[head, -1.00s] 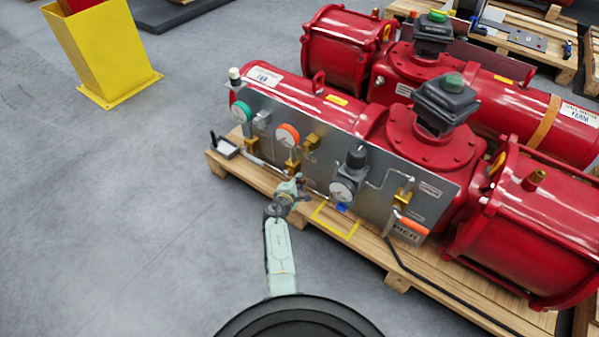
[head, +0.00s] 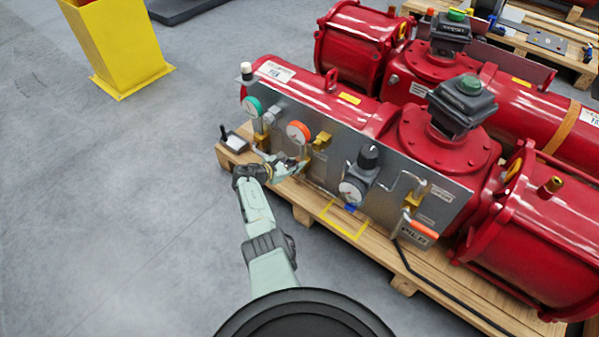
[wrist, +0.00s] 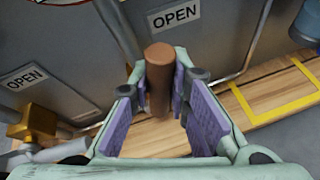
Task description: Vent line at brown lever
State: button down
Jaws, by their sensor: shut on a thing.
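The brown lever (wrist: 159,68) is a rounded bar in the middle of the wrist view. My gripper (wrist: 160,92) has its two purple-padded fingers around it, one on each side, shut on it. An OPEN label (wrist: 174,15) is on the grey panel just above the lever. In the head view my gripper (head: 297,167) is at the panel's lower edge, below the orange-rimmed gauge (head: 298,132). The lever is hidden there by my gripper.
The grey panel (head: 400,205) stands in front of the red actuator (head: 440,140) on a wooden pallet (head: 308,203). A yellow frame mark (head: 345,222) lies on the pallet to the right. A brass valve (wrist: 38,122) is left of my gripper. Open floor (head: 120,220) is left.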

jog(key=shift+w+a+r+n+g+h+b, duration=0.1)
jog(key=shift+w+a+n+g+h+b, duration=0.4)
jog(key=shift+b, duration=0.95)
jog(key=shift+w+a+n, duration=0.1)
jog(key=shift+a+n, duration=0.15)
jog(key=shift+n, duration=0.05)
jog(key=c, duration=1.5)
grip_release()
jog(key=v, duration=1.2)
